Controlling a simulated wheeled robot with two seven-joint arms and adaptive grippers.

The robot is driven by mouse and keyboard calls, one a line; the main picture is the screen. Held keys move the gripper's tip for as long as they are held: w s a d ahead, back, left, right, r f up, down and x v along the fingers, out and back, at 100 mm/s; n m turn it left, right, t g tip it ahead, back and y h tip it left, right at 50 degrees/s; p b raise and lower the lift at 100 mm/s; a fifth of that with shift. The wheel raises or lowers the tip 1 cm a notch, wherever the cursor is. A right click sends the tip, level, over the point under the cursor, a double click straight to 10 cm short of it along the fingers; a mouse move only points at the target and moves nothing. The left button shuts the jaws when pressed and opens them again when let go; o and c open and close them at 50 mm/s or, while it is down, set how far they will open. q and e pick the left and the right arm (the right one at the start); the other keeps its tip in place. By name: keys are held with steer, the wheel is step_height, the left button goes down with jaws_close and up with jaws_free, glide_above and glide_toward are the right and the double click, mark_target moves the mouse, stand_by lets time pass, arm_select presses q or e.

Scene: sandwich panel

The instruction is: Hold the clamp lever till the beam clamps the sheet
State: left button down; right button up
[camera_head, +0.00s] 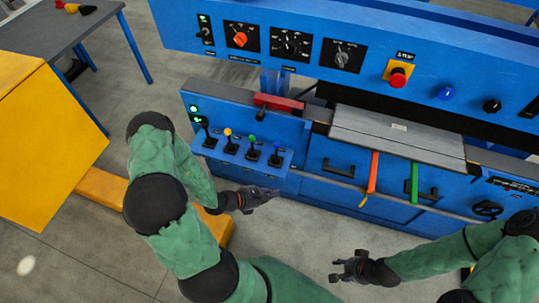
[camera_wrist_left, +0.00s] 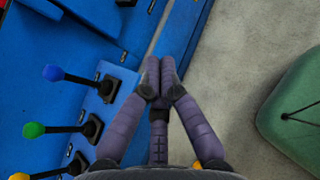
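A grey sheet (camera_head: 397,134) lies flat on the blue machine's bed at the right. The machine's upper blue beam (camera_head: 370,45) carries dials and buttons. A small lever panel (camera_head: 238,158) at the left holds levers with black, yellow (camera_head: 228,132), green (camera_head: 251,139) and blue (camera_head: 277,145) knobs; I cannot tell which is the clamp lever. My left gripper (camera_head: 272,194) is below and in front of this panel, apart from the levers. Its fingers (camera_wrist_left: 160,72) look drawn together and empty. My right gripper (camera_head: 342,266) is open and empty over the floor.
Longer orange (camera_head: 373,172) and green (camera_head: 414,182) handles stick out below the sheet. A red bar (camera_head: 279,103) lies on the bed. A red stop button (camera_head: 398,77) is on the beam. A yellow block (camera_head: 45,140) and a grey table (camera_head: 60,28) stand left. Floor before the machine is clear.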

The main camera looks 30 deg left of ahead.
arm_select(q)
steer(key=w+a+r+n+t+y, duration=0.1)
steer(key=a+n+t+y, duration=0.2)
steer(key=a, duration=0.9)
steer(key=n+y, duration=0.1)
steer(key=y, duration=0.2)
steer(key=shift+w+n+t, duration=0.2)
steer(key=shift+n+t, duration=0.2)
arm_select(e)
steer(key=shift+f, duration=0.15)
arm_select(q)
steer(key=shift+w, duration=0.1)
steer(key=b, duration=0.4)
glide_toward(276, 153)
steer(key=w+f, duration=0.1)
steer(key=w, duration=0.2)
steer(key=w+r, duration=0.1)
steer(key=w, duration=0.1)
steer(key=shift+w+r+b, duration=0.15)
steer(key=shift+r+b, duration=0.05)
steer(key=shift+b, duration=0.2)
arm_select(e)
step_height(276, 153, down, 5)
steer(key=shift+r, duration=0.2)
